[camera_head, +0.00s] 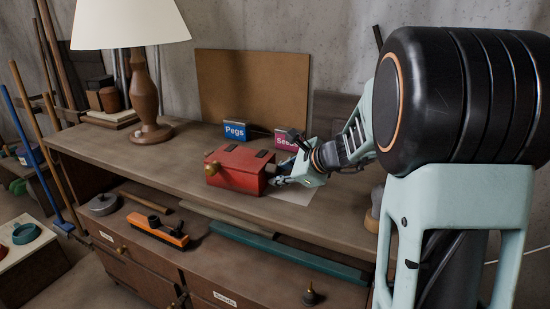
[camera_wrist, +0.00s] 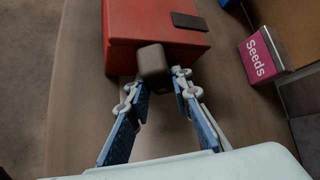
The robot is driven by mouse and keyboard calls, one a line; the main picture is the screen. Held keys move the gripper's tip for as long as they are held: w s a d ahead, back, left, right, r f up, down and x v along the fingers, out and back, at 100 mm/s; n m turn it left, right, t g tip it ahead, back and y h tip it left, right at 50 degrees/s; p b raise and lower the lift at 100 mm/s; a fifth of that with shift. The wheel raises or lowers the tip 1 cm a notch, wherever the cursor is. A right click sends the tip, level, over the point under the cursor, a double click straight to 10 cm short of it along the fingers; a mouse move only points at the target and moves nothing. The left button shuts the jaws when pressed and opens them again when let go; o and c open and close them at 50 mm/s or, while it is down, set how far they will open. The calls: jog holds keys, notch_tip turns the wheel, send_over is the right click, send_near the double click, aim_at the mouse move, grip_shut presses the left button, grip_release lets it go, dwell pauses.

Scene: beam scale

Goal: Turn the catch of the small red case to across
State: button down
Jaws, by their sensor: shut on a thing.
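The small red case (camera_head: 235,178) sits on the wooden bench top, its lid down. It also shows at the top of the wrist view (camera_wrist: 150,18). My gripper (camera_head: 276,181) is at the case's right end in the head view. In the wrist view its two fingers (camera_wrist: 155,80) stand on either side of a blunt brown knob, which looks like the catch (camera_wrist: 152,60), and are shut on it. The head view hides this knob behind the gripper. I cannot tell for sure which way the catch is turned. A brass knob (camera_head: 212,168) shows on the case's front left.
A blue "Pegs" box (camera_head: 235,130) and a pink "Seeds" box (camera_wrist: 260,58) stand behind the case. A lamp (camera_head: 146,100) stands at the left. A pale sheet (camera_head: 295,194) lies under my gripper. The bench front edge is close; the bench left of the case is clear.

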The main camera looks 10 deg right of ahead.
jog(key=g+p, duration=0.1)
jog(key=p, duration=0.3)
jog(key=r+m+g+y+p, duration=0.1)
jog(key=p, duration=0.4)
jog(key=shift+w+d+m, duration=0.15)
jog(key=shift+m, duration=0.15)
jog(key=g+y+p, duration=0.1)
jog(key=p, duration=0.3)
jog(key=shift+f+m+g, duration=0.2)
jog(key=shift+m+g, duration=0.2)
jog(key=shift+f+p, duration=0.1)
jog(key=shift+p, duration=0.6)
jog(key=shift+w+f+m+g+y+p, duration=0.1)
jog(key=shift+f+m+g+y+p, duration=0.05)
jog(key=shift+m+g+y+p, duration=0.2)
jog(key=c, duration=2)
grip_release()
